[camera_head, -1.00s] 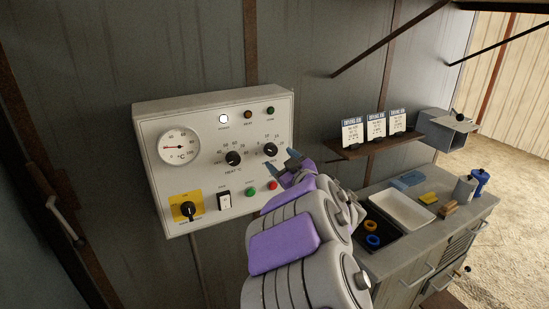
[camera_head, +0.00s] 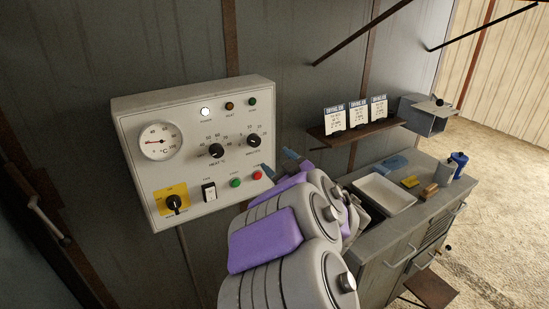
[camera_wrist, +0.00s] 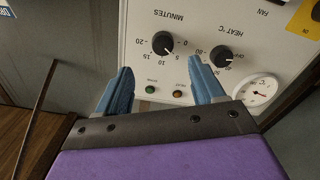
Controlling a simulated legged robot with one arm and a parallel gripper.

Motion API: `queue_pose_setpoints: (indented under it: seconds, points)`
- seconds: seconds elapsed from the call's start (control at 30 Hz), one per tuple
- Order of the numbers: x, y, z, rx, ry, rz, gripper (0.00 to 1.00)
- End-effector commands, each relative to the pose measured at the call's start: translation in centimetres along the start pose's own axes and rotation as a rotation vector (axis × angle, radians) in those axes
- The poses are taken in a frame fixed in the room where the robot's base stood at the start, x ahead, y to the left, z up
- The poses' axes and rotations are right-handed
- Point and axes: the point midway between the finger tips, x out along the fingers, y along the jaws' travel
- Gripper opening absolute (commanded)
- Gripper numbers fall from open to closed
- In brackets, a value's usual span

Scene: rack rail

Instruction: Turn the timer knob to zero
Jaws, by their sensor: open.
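The timer knob (camera_head: 253,140) is a black round knob under the MINUTES scale, at the right of the white control panel (camera_head: 190,92). In the wrist view, which shows the panel upside down, the timer knob (camera_wrist: 162,43) is beyond the fingertips and between their lines. Its white mark points to the lower right there; the exact value is too small to read. My gripper (camera_head: 279,163) is open, below and right of the knob in the head view. Its blue fingers also show in the wrist view (camera_wrist: 160,66), apart from the knob with nothing between them.
The HEAT knob (camera_head: 216,151) is left of the timer knob. Green (camera_head: 235,183) and red (camera_head: 257,175) buttons sit below, close to my fingers. A shelf (camera_head: 355,132) with cards and a cabinet with a white tray (camera_head: 383,192) stand to the right.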

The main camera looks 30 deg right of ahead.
Motion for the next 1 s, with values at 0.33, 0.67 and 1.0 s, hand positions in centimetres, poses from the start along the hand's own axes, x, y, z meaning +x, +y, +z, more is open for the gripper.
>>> queue_pose_setpoints:
  seconds: [0.33, 0.67, 1.0]
  points:
    - [-2.2, 0.0, -0.1, -0.002, 0.001, 0.000, 0.68]
    - [-3.8, 0.0, 0.1, -0.001, 0.006, 0.002, 0.68]
    - [-5.5, 0.0, 0.1, -0.003, 0.005, 0.003, 0.68]
